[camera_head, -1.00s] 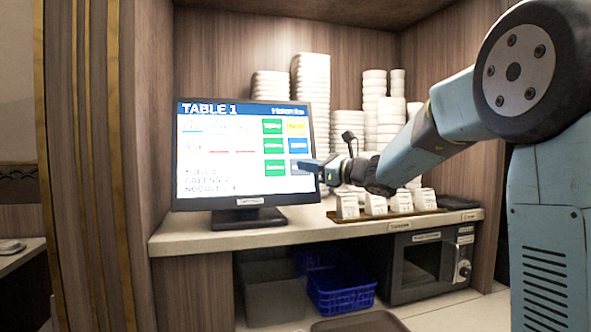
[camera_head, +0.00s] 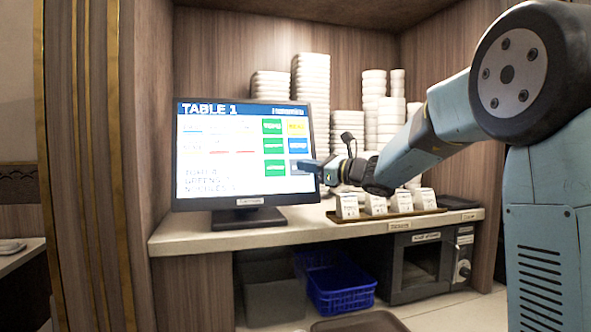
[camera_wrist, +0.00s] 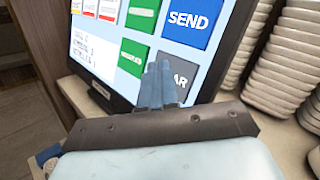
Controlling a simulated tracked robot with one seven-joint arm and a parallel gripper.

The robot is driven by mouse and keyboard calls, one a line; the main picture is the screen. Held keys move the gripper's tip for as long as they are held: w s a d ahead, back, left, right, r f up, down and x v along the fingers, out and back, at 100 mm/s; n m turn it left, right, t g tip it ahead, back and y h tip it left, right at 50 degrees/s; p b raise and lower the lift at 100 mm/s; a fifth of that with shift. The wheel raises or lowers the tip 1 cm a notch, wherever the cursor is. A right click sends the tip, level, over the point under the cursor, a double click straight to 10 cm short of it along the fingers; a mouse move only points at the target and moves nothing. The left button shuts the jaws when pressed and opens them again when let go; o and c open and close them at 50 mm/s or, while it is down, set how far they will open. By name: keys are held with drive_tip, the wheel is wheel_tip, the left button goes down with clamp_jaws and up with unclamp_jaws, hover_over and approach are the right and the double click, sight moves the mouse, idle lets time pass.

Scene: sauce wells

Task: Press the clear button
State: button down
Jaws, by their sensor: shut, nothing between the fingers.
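The screen (camera_head: 222,150) stands on the counter and shows a "TABLE 1" page with coloured buttons. The grey clear button (camera_wrist: 183,77) is at the screen's lower right in the wrist view, with only "AR" of its label readable. It also shows as a grey patch (camera_head: 293,170) in the head view, partly hidden by my gripper. My gripper (camera_wrist: 159,72) is shut and empty, its fingertips over the left part of the clear button. In the head view my gripper (camera_head: 306,165) is at the screen's right edge. I cannot tell whether the tips touch the screen.
The blue SEND button (camera_wrist: 190,20) is just above the clear button, and a green button (camera_wrist: 133,57) is to its left. Stacked white dishes (camera_head: 310,95) stand behind the screen. A tray (camera_head: 430,213) of small white containers is at right on the counter.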

drive_tip(key=shift+w, duration=0.15)
drive_tip(key=shift+s, duration=0.2)
idle(0.3)
drive_tip(key=shift+s+d+r, duration=0.2)
drive_tip(key=shift+s, duration=0.4)
drive_tip(key=s, duration=0.1)
drive_tip(key=s+d+r, duration=0.1)
drive_tip(key=s, duration=0.2)
drive_tip(key=shift+s+d+r, duration=0.15)
drive_tip(key=shift+s+r, duration=0.1)
drive_tip(key=shift+s, duration=0.05)
idle(0.7)
